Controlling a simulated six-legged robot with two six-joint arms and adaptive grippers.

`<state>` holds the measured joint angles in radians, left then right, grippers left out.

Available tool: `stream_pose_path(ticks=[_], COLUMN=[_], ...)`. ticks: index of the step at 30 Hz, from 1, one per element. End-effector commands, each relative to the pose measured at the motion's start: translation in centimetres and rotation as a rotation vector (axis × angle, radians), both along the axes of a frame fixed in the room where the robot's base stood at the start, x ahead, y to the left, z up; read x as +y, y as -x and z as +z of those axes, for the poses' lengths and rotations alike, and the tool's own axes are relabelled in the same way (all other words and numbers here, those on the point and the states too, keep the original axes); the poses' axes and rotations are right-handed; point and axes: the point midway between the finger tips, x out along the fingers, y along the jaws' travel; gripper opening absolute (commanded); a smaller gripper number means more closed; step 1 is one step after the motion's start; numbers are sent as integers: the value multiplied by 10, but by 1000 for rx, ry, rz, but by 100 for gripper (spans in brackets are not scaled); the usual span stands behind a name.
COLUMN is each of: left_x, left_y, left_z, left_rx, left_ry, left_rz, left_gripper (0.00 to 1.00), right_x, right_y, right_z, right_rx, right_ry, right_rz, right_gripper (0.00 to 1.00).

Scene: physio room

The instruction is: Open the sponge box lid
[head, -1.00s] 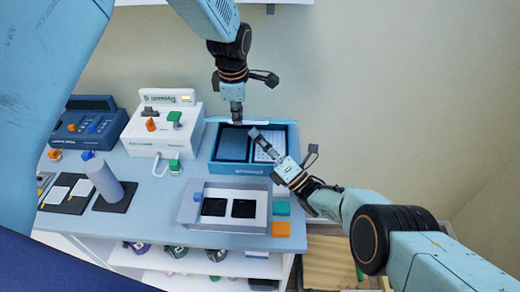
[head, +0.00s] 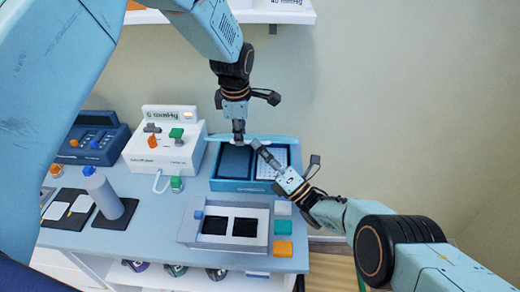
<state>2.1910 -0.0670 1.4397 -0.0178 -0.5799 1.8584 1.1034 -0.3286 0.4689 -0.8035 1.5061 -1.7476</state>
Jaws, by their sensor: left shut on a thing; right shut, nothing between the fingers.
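The sponge box (head: 236,186) is a blue open-topped box at the back of the table. Inside it are a dark blue pad on the left and a white gridded panel on the right. Its lid (head: 282,138) shows as a thin pale blue strip, nearly edge-on, along the box's back edge. My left gripper (head: 239,139) comes down from above and is shut on the lid near its middle. My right gripper (head: 259,147) is shut and empty, its tip over the box's middle, close to the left gripper. Its fingers hide part of the box's inside.
A grey tray with two black pads (head: 191,238) stands in front of the box. A white device (head: 160,158) and a dark blue device (head: 95,140) stand to the left, with a grey bottle (head: 104,196) nearer. A white wall shelf (head: 272,16) hangs above.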

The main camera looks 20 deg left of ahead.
Motion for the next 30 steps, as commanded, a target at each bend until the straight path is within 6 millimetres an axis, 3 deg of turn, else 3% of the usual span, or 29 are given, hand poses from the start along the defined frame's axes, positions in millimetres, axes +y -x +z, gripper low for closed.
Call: stream_pose_path(ticks=[6,13,30], left_x=[0,-1,-7], left_y=[-3,-2,23], left_z=[0,7,107], left_rx=[-12,-12,-18], left_ry=[2,0,-1], left_rz=[0,-2,-1], left_gripper=[33,33,33], right_x=[0,-1,-3], right_y=[-2,-2,-3], right_z=[-2,-3,-4], right_rx=[6,9,12], right_ry=[5,6,7], right_rz=[-6,-8,-11], right_gripper=[0,0,0])
